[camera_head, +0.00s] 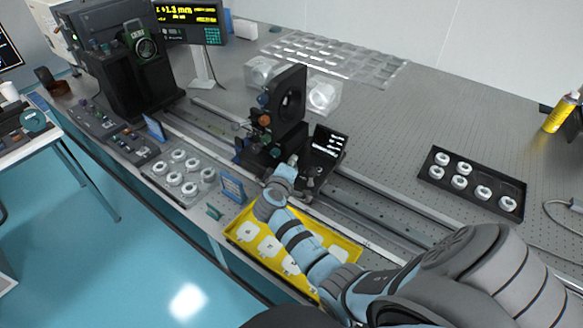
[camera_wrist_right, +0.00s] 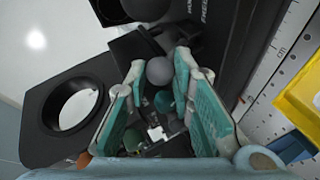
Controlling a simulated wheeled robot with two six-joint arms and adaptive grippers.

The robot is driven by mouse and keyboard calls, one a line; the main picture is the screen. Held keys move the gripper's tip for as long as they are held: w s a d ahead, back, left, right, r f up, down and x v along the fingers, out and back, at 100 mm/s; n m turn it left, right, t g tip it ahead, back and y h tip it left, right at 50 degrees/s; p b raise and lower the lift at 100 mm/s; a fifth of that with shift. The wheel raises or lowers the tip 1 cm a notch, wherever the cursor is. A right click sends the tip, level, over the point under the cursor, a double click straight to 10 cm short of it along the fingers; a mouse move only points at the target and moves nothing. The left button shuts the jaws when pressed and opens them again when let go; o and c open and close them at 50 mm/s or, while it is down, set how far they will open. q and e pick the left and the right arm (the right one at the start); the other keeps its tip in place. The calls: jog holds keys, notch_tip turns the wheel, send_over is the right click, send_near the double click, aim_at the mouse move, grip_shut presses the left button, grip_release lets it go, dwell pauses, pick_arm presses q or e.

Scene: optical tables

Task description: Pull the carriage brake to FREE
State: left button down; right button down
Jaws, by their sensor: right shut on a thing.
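The carriage (camera_head: 262,152) is a black block on the rail in the middle of the head view, with an upright black plate (camera_head: 289,92) with a round opening. My right gripper (camera_head: 292,162) reaches its near right side. In the wrist view, my right gripper (camera_wrist_right: 160,66) is shut on the grey ball knob of the brake (camera_wrist_right: 159,72), between its two teal fingertips. Beside it a black panel (camera_wrist_right: 222,40) carries white lettering, of which FREE is readable. The lever below the knob is mostly hidden. My left gripper is not in view.
A yellow tray (camera_head: 345,246) with white pieces lies under my right arm. A grey tray (camera_head: 181,199) of white rings sits left of the carriage. A black tray (camera_head: 480,205) with more rings stands at the right. The rail (camera_head: 392,224) continues right of the carriage.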

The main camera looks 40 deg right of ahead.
jog(key=shift+a+f, duration=0.1)
jog(key=shift+f, duration=0.05)
dwell(0.3)
jog(key=c, duration=1.4)
grip_release()
jog(key=v, duration=0.7)
jog(key=shift+s+a, duration=0.15)
jog(key=shift+a, duration=0.05)
